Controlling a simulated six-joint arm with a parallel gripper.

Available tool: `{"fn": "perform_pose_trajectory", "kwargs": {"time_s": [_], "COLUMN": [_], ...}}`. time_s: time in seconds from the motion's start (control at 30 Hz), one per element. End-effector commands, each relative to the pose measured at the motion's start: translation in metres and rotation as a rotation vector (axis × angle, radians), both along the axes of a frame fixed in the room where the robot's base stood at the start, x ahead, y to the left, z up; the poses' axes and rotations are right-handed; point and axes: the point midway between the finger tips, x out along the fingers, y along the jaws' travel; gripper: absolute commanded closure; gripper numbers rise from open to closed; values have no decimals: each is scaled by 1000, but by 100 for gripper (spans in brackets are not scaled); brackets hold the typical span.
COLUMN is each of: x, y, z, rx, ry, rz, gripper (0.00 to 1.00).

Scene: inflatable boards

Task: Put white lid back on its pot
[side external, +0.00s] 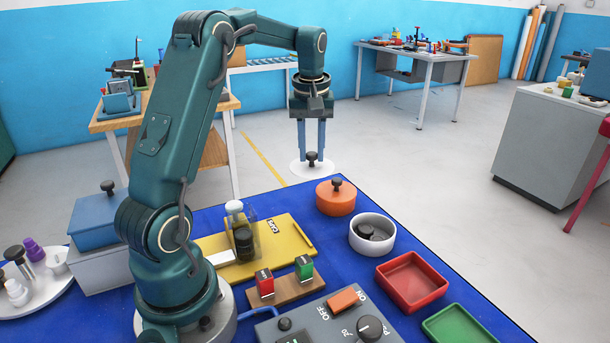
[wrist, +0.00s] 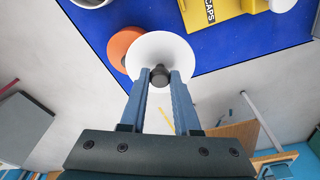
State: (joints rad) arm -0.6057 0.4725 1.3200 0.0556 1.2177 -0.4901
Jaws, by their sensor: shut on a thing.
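My gripper (side external: 311,154) is shut on the dark knob of the white lid (side external: 299,169) and holds it up in the air, near the far edge of the blue table. In the wrist view the white lid (wrist: 163,50) hangs level under the fingertips (wrist: 160,76). The white pot (side external: 358,239) stands on the table to the right and nearer the camera, open at the top. A dark knobbed object (side external: 378,234) sits inside it; I cannot tell what it is. In the wrist view the lid partly covers the orange pot (wrist: 121,42).
The orange pot (side external: 335,203), with a black knob on top, stands between the lid and the white pot. A red tray (side external: 412,282) and a green tray (side external: 461,326) lie to the right. A yellow board (side external: 283,245) and a control box (side external: 290,323) lie to the left and front.

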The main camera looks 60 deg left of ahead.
Motion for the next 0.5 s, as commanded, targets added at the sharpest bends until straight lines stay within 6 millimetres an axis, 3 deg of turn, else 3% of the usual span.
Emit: {"fn": "perform_pose_trajectory", "kwargs": {"time_s": [0.1, 0.3, 0.5], "x": [29, 55, 63], "y": [-42, -104, -139], "z": [-1, -3, -8], "rx": [6, 16, 17], "ry": [-1, -1, 5], "rz": [-50, -174, -277], "gripper": [100, 100, 100]}}
